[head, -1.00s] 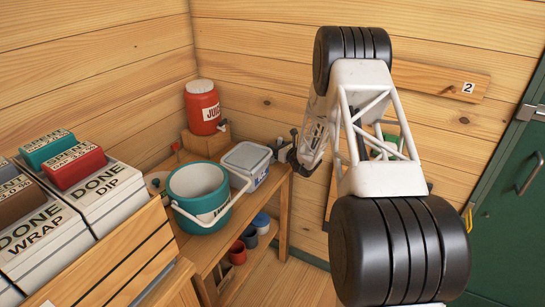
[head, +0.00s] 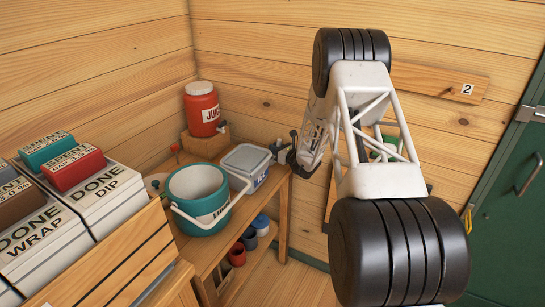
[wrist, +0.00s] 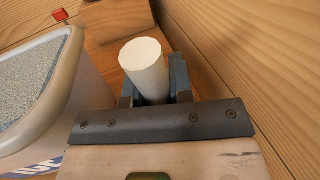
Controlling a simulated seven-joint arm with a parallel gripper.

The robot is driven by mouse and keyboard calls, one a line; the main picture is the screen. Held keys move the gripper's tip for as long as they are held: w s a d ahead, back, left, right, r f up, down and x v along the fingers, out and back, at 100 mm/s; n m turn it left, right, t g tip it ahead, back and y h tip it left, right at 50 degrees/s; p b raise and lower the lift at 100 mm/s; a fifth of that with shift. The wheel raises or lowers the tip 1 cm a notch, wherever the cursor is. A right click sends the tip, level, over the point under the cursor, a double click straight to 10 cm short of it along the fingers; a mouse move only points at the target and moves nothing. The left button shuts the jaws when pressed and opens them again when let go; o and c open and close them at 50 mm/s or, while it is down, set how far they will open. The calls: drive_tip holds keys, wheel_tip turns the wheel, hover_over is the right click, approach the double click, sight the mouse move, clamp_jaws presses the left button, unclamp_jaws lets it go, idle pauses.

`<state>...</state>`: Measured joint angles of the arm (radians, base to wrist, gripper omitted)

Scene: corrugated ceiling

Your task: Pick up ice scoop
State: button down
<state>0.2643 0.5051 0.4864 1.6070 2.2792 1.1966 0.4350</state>
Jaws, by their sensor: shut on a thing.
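My gripper (head: 279,149) is at the right end of the bench, beside the white tub, small in the head view. In the wrist view, my gripper (wrist: 155,95) has its two grey fingers on either side of a white cylinder (wrist: 145,62), seen nearly end-on. The fingers are shut on it. The cylinder looks like a handle, but I cannot tell for certain that it belongs to the ice scoop. No scoop bowl shows in either view.
The white tub (head: 246,158) with a grey speckled top stands close left of my gripper. A teal bucket (head: 198,190) and a red juice jug (head: 202,108) stand on the bench (head: 222,243). The wooden wall (wrist: 265,50) is close on the right in the wrist view.

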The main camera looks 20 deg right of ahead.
drive_tip(key=shift+r, duration=0.1)
wheel_tip(320, 180, up, 10)
idle(0.8)
idle(0.7)
